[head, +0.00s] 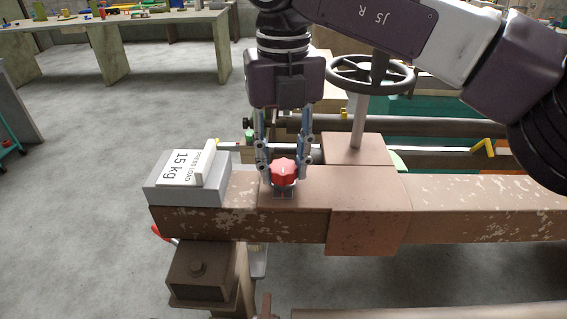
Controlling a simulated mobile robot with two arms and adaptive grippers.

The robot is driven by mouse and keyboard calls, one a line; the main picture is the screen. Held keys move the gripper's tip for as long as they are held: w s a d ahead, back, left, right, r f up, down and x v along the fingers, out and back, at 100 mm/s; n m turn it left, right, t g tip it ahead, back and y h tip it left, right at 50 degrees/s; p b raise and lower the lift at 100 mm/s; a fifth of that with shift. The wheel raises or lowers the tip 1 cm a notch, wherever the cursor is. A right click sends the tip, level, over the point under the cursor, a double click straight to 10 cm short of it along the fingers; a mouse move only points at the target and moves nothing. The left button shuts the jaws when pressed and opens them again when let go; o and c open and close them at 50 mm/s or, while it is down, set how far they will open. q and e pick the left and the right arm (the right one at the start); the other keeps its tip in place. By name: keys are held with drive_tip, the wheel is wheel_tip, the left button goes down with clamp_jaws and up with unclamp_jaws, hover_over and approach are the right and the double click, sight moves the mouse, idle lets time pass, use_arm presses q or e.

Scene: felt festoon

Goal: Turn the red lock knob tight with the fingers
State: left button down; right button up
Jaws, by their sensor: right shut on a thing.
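The red lock knob (284,171) has a lobed rim and sits on a small dark base on top of the rusty beam (450,202), right of the grey block. My right gripper (285,165) comes down from above, its two fingers on either side of the knob. It is shut on the knob. The fingers partly hide the knob's sides, and I cannot tell how tight the knob is. My left gripper is not in view.
A grey block with a white "15 kg" label (178,170) stands on the beam's left end. A dark handwheel (345,75) on a post rises behind right. Dark rails run behind the beam. A long bench (120,50) with small items stands at the back left.

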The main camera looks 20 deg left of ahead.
sight(284, 167)
drive_tip(key=shift+r, duration=0.1)
idle(0.3)
drive_tip(key=o, duration=1.2)
drive_tip(key=shift+c, duration=0.2)
wheel_tip(284, 167, up, 12)
